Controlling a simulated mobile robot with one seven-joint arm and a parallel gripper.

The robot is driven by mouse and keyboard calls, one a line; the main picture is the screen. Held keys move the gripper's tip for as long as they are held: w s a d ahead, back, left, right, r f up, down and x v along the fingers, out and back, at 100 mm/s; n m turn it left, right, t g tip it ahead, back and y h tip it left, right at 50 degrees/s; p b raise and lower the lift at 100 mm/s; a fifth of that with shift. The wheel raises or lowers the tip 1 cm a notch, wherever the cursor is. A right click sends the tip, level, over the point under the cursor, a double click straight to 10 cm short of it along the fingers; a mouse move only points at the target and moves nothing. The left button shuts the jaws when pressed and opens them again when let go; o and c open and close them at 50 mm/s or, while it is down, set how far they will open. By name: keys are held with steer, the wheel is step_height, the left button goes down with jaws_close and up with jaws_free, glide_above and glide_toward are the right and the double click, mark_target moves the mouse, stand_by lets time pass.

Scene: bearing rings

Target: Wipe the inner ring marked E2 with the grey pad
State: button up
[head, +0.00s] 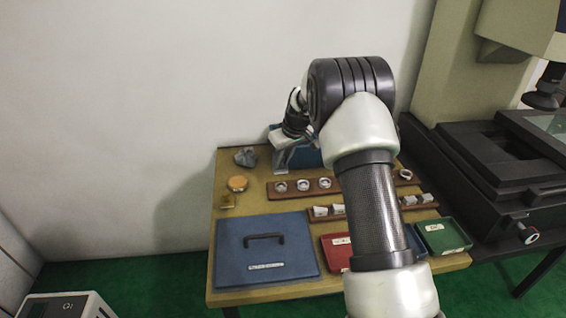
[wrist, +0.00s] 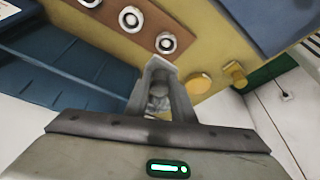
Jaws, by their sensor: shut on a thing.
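My gripper (wrist: 160,85) is shut on a light grey piece (wrist: 160,63) at its fingertips, which looks like the grey pad; it is mostly hidden by the fingers. In the head view my gripper (head: 281,148) hangs over the back left of the table, in front of a blue stand. Three pale bearing rings (head: 303,185) sit in a row on a brown strip, and another ring (head: 405,175) sits at its right end. In the wrist view the nearest ring (wrist: 166,42) lies just beyond the fingertips, apart from them. No E2 mark is readable.
A crumpled grey cloth (head: 246,157), an orange round jar (head: 237,183) and a brass block (head: 227,201) are at the left. A blue lidded case (head: 265,250), a red tray (head: 335,252) and a green tray (head: 442,237) lie in front. A dark machine stands right.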

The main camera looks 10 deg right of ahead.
steer(key=shift+r+p, duration=0.55)
steer(key=shift+r, duration=0.8)
steer(key=shift+r, duration=0.1)
